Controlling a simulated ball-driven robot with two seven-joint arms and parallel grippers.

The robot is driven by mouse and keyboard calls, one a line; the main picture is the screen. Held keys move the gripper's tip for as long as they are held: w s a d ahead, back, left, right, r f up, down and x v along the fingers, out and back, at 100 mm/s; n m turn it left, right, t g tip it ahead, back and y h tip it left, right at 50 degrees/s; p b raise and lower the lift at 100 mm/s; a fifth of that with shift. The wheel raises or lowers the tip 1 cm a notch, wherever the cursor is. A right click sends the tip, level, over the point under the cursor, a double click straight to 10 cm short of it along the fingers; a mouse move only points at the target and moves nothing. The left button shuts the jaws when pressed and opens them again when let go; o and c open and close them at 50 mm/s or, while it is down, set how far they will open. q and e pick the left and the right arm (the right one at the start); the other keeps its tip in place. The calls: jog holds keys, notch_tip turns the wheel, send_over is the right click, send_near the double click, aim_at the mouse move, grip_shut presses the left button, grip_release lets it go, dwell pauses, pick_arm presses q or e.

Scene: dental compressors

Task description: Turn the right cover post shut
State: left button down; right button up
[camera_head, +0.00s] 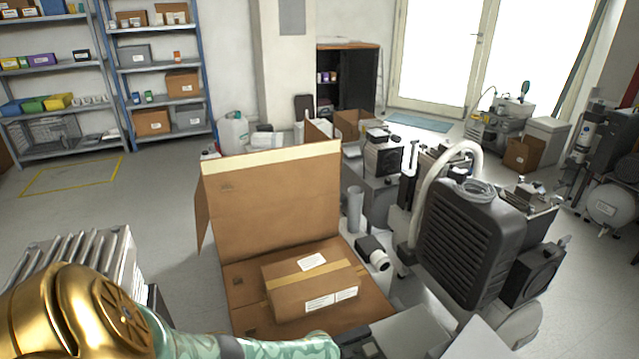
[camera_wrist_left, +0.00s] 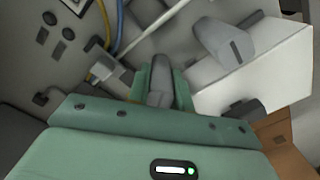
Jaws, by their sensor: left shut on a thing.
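In the left wrist view my left gripper (camera_wrist_left: 160,88) is shut on a grey cover post (camera_wrist_left: 159,82), with a green finger on each side of it. The post's lower part is hidden between the fingers. A second grey post (camera_wrist_left: 222,44), with a dark slot line, stands on a white panel to the right, apart from the gripper. I cannot tell from the pictures which of the two is the right cover post. In the head view my left arm enters at the bottom left; its fingertips are not clear there. My right gripper is not in view.
Blue and yellow tubes (camera_wrist_left: 115,25) and a pale connector (camera_wrist_left: 103,70) lie left of the gripper. In the head view an open carton (camera_head: 270,190) with a taped box (camera_head: 311,284) stands ahead. A black ribbed unit (camera_head: 470,245) with a pale hose stands to the right.

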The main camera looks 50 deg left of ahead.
pick_arm(q)
jog(key=shift+n, duration=0.3)
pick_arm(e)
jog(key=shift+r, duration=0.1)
pick_arm(q)
jog(key=shift+r+n+p, duration=0.1)
jog(key=shift+n+p, duration=0.2)
jog(key=shift+n, duration=0.8)
jog(key=shift+d+n+p, duration=0.1)
jog(key=shift+n+p, duration=0.4)
jog(key=shift+n, duration=0.4)
jog(key=n, duration=0.6)
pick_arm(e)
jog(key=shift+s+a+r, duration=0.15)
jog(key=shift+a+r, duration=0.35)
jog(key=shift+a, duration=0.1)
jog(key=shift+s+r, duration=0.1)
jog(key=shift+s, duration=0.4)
